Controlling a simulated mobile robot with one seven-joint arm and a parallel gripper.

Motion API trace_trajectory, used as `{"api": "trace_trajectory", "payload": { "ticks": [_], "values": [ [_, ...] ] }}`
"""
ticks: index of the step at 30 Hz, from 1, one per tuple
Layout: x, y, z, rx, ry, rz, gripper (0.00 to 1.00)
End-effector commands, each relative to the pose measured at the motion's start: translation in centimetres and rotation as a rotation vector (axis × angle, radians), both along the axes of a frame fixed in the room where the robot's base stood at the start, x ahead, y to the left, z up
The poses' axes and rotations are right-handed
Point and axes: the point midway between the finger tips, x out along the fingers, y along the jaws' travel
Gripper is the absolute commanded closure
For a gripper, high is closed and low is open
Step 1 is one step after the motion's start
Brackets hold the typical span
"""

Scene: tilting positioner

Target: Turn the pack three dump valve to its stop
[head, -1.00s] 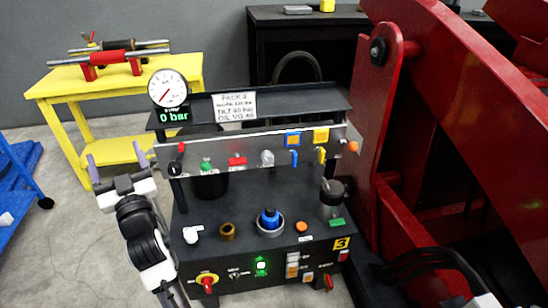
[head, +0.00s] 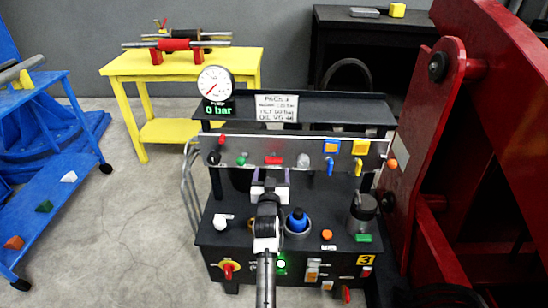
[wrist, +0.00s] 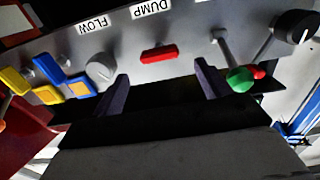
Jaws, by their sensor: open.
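The dump valve's red handle (head: 274,160) sits on the grey panel of the pack marked 3 (head: 367,260). In the wrist view the red handle (wrist: 159,54) is a short bar lying along the panel beside the DUMP label (wrist: 151,8). My gripper (head: 271,177) is in front of the panel, just below the handle in the head view. In the wrist view my gripper's two dark fingers (wrist: 162,82) are wide apart, on either side of the handle's span. Nothing is between them, and they appear clear of the handle. The gauge (head: 215,84) display reads 0 bar.
A grey knob (wrist: 100,70) and a green-ended lever (wrist: 239,79) flank the red handle closely. Blue and yellow levers (wrist: 72,82) are farther along. A blue-topped fitting (head: 297,221) stands on the deck beside my arm. A red machine frame (head: 470,150) rises at the right.

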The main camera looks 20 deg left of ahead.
Motion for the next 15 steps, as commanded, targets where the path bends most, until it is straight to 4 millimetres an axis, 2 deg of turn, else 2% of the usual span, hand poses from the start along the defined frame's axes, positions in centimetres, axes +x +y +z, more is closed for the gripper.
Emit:
{"api": "trace_trajectory", "payload": {
  "ticks": [6, 15],
  "values": [
    [3.8, 1.0, 0.2, 0.003, 0.001, -0.002, 0.24],
    [6.7, 1.9, 0.1, 0.002, 0.0, -0.001, 0.24]
  ]
}}
